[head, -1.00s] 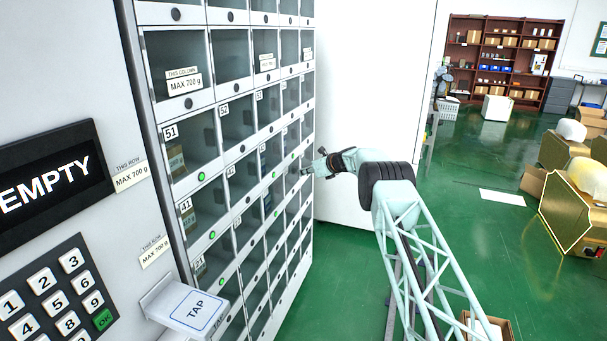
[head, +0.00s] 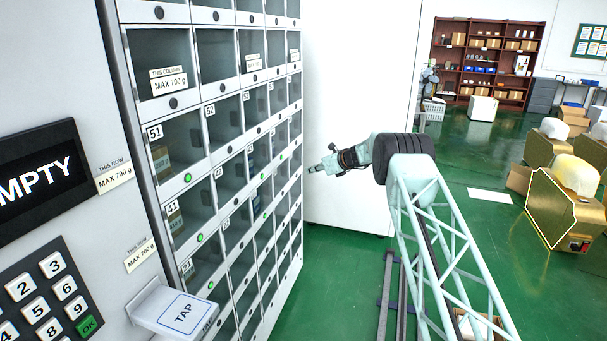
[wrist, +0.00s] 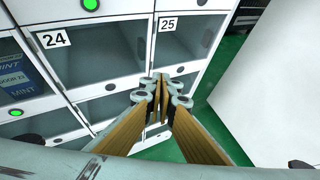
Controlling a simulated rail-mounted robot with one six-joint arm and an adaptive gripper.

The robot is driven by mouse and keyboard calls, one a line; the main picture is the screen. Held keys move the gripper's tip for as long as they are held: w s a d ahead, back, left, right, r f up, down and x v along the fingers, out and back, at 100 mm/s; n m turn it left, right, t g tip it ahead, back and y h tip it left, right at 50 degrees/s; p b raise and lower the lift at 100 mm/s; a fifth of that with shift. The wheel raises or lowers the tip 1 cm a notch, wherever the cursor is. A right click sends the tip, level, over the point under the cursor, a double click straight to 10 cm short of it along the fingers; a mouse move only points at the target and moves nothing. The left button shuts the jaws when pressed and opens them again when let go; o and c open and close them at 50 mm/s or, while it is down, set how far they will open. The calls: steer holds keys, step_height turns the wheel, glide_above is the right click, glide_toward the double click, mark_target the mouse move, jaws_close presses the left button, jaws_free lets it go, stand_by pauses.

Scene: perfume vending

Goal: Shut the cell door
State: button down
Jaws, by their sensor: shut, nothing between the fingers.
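The cell cabinet (head: 207,114) fills the left of the head view, with rows of clear-fronted cells. My gripper (head: 312,169) is just off the cabinet's right-hand edge in that view, its fingers pointing left towards the cell fronts. In the wrist view, my gripper (wrist: 160,82) is shut and empty, in front of the cells below the labels. Cell 24 (wrist: 95,58) is left of the fingertips and cell 25 (wrist: 185,40) is above and right of them. No door clearly stands out from the cabinet face, and I cannot tell whether one is slightly ajar.
A keypad (head: 48,290), a dark display (head: 38,180) and a TAP reader (head: 180,310) are at the left. A white panel (head: 360,90) stands behind my gripper. Green floor (head: 480,235) is open to the right, with gold machines (head: 565,215) farther off.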

steer(key=shift+s+d+r, duration=0.3)
steer(key=shift+d+r, duration=0.15)
steer(key=shift+d, duration=0.3)
steer(key=shift+s+d+r, duration=0.25)
steer(key=shift+d+r, duration=0.2)
steer(key=shift+d, duration=0.25)
steer(key=shift+r, duration=0.1)
